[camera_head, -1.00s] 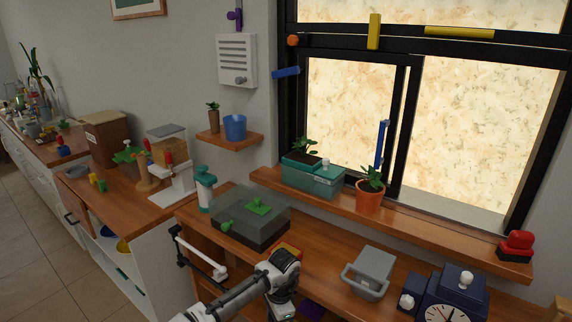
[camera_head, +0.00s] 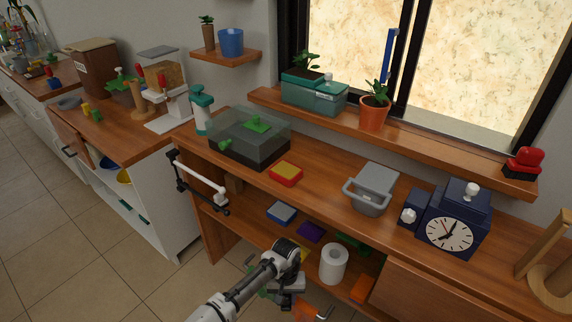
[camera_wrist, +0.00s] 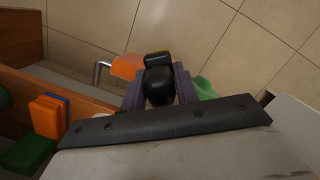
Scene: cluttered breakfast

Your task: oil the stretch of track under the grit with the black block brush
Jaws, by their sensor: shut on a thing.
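My gripper (camera_wrist: 160,95) is shut on a black thing (camera_wrist: 158,84) with a rounded knob and a blockish end, which looks like the black block brush. The floor shows beyond it. In the head view my gripper (camera_head: 288,290) is low, in front of the open shelf under the wooden counter; the held thing is not clear there. The window's bottom track (camera_head: 455,151) runs behind the sill, partly hidden by planters. I cannot make out any grit on it.
A planter box (camera_head: 313,95), an orange pot (camera_head: 374,112) and a red-and-black thing (camera_head: 522,164) stand on the sill. A grey bin (camera_head: 374,190) and a blue clock (camera_head: 450,225) stand on the counter. An orange thing (camera_head: 304,312) and a paper roll (camera_head: 334,264) are near my gripper.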

